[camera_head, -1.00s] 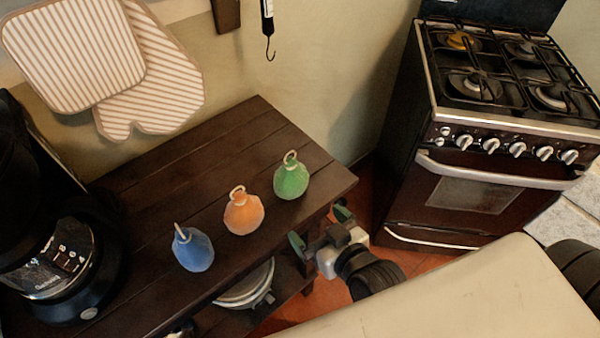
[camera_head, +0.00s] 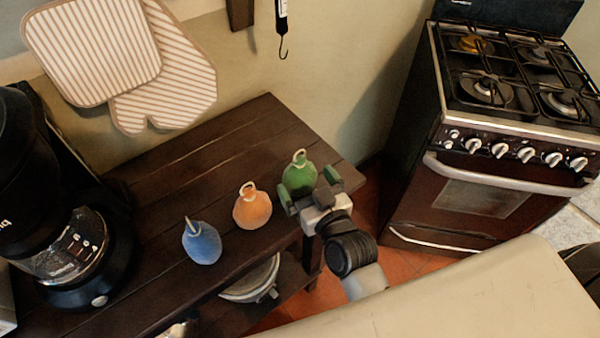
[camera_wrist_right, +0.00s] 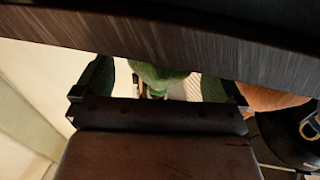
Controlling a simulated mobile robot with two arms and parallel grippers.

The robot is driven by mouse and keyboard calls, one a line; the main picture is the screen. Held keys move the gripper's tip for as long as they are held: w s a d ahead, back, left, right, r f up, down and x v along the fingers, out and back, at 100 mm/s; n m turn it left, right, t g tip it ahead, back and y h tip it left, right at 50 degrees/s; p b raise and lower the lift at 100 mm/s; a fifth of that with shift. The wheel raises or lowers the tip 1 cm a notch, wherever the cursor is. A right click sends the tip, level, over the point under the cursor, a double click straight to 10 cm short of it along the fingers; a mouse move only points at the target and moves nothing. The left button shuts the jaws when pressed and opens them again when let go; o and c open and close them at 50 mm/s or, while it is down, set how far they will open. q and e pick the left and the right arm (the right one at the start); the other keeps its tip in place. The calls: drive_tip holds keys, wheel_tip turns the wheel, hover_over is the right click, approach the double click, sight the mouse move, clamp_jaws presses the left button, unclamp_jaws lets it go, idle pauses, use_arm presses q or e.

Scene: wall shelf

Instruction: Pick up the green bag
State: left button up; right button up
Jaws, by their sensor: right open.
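The green bag (camera_head: 299,174) stands upright at the right end of the dark wooden shelf, with a small loop on top. My right gripper (camera_head: 308,188) is open at the bag's front side, one finger toward each side of it. In the right wrist view the green bag (camera_wrist_right: 160,76) shows between the two open fingers (camera_wrist_right: 157,85), and part of it is hidden. I cannot tell whether the fingers touch it. My left gripper is not in view.
An orange bag (camera_head: 252,209) stands just left of the green one, and a blue bag (camera_head: 201,244) farther left. A coffee maker (camera_head: 75,245) stands at the left end. A stove (camera_head: 480,190) is to the right.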

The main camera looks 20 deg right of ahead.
sight(301, 160)
drive_tip(key=w, duration=0.3)
drive_tip(key=shift+w+a, duration=0.2)
drive_tip(key=shift+a, duration=0.1)
drive_tip(key=shift+c, duration=0.3)
drive_tip(key=c, duration=1)
drive_tip(key=shift+r, duration=0.1)
drive_tip(key=shift+c, duration=0.2)
drive_tip(key=shift+r+p, duration=0.55)
drive_tip(key=shift+p, duration=0.25)
drive_tip(key=r+p, duration=0.2)
drive_tip(key=p, duration=0.1)
drive_tip(key=r+p, duration=0.1)
drive_tip(key=r, duration=0.1)
drive_tip(key=shift+s+d+p, duration=0.1)
drive_tip(key=shift+s+p, duration=0.15)
drive_tip(key=shift+p, duration=0.15)
drive_tip(key=s+d+r+p, duration=0.2)
drive_tip(key=s+r+p, duration=0.1)
drive_tip(key=s+p, duration=0.1)
drive_tip(key=s+d+r+p, duration=0.2)
drive_tip(key=s+p, duration=0.1)
drive_tip(key=s, duration=0.3)
drive_tip(key=shift+d+r+p, duration=0.4)
